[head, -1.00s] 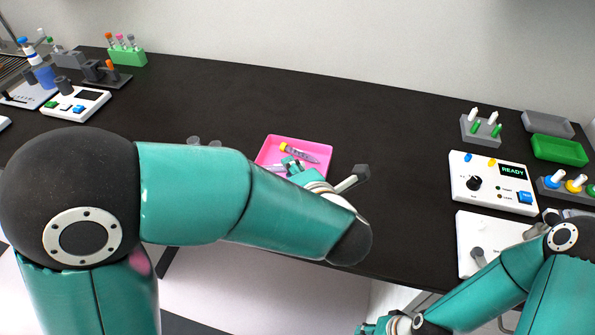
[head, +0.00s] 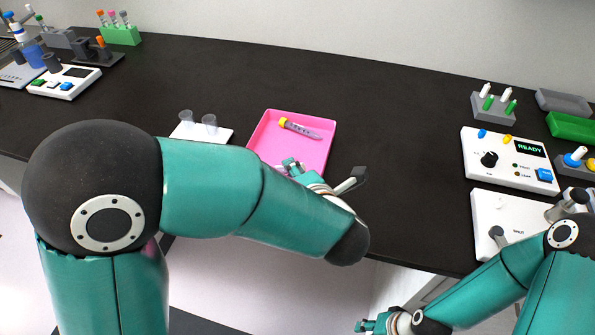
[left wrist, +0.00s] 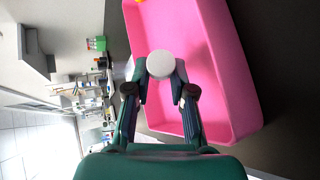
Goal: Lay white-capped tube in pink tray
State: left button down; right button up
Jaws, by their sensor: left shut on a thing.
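The pink tray (head: 262,143) lies on the black bench in the middle of the head view. My left gripper (head: 290,164) is over the tray's near part, with my own forearm covering much of that area. In the left wrist view my left gripper (left wrist: 162,88) is shut on the white-capped tube, whose round white cap (left wrist: 161,64) faces the camera. The tube's body is hidden behind the cap. The pink tray (left wrist: 228,75) fills the right side of that view. My right gripper (head: 372,325) is at the bottom edge, far from the tray.
A tube with a yellow cap (head: 300,128) lies in the tray's far part. A white holder with two clear cups (head: 208,124) stands left of the tray. White devices, including one reading READY (head: 505,160), stand at the right. The bench behind the tray is clear.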

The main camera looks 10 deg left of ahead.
pick_arm(q)
jog(key=c, duration=0.9)
grip_release()
jog(key=shift+r, duration=0.1)
jog(key=v, duration=1.2)
